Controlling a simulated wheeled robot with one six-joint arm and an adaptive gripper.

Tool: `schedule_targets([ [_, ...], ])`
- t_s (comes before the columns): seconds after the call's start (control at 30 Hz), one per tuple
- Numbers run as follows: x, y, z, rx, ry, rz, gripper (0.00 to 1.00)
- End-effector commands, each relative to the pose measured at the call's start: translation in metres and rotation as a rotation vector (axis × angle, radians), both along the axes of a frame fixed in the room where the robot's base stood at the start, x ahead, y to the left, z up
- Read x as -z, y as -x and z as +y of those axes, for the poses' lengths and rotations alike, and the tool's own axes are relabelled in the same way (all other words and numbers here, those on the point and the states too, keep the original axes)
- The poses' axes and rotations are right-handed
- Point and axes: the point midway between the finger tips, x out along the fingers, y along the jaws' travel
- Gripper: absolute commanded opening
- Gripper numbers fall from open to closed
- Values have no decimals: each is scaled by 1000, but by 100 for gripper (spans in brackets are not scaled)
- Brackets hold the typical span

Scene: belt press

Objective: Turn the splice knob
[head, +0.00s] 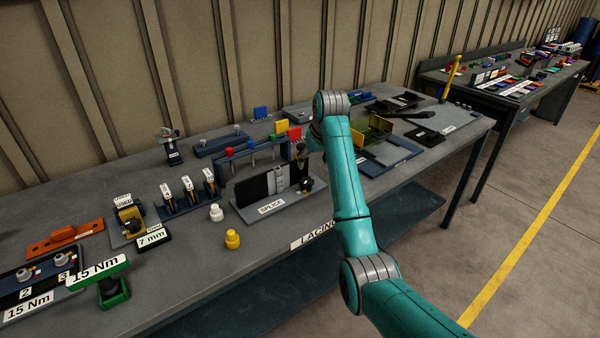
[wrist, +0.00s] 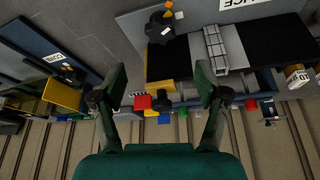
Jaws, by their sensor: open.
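The splice station stands on the bench with its SPLICE plate (head: 271,206) facing front, a black belt strip (head: 252,190) and a grey ribbed clamp (head: 279,179). Its dark splice knob (head: 306,184) is at the right end, close beside my arm. In the wrist view, which looks upside down, the lobed black knob (wrist: 160,27) lies beyond my fingertips, next to the belt and the grey clamp (wrist: 216,48). My gripper (wrist: 158,84) is open with nothing between its fingers, and apart from the knob. In the head view my gripper is mostly hidden by my arm.
A rack with coloured caps (head: 256,150) stands behind the station. A yellow clear-sided box (head: 378,130) on a blue-edged board is to the right. White (head: 216,213) and yellow (head: 232,239) pegs stand front left. The bench front is largely clear.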

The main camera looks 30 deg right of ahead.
Motion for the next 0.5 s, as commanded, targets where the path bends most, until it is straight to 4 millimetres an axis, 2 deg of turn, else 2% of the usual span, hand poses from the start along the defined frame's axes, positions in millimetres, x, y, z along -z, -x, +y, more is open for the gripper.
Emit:
schedule_targets([
  [0.17,9,-4,-1,0,-1,3,74],
  [0.5,62,-25,-5,0,-1,3,74],
])
